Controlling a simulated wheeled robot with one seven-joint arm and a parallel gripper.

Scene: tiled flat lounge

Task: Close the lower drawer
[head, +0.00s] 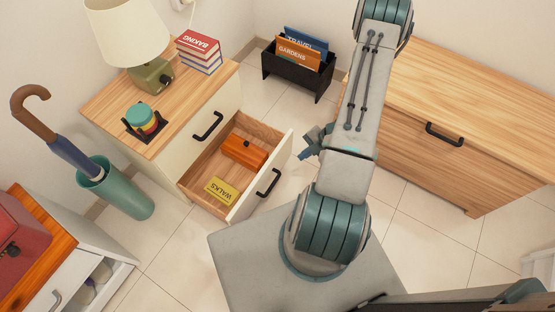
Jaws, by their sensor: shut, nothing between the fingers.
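The lower drawer (209,189) of the small wooden-topped cabinet (108,100) stands pulled out in the head view. Its white front carries a black handle (268,183). An orange box (245,151) and a yellow book marked WALKS (221,191) lie inside. The upper drawer (196,140) above it, also with a black handle, is shut. My gripper (307,151) is small in view, just right of the far end of the lower drawer's front. It is shut and empty. I cannot tell whether it touches the drawer front.
A lamp (152,76), red-and-white books (198,52) and a stacked coloured item (142,119) stand on the cabinet. A black rack (297,75) holds books behind. An umbrella stand (119,190) is at left, a wooden cabinet (470,95) at right. Some tiled floor is free.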

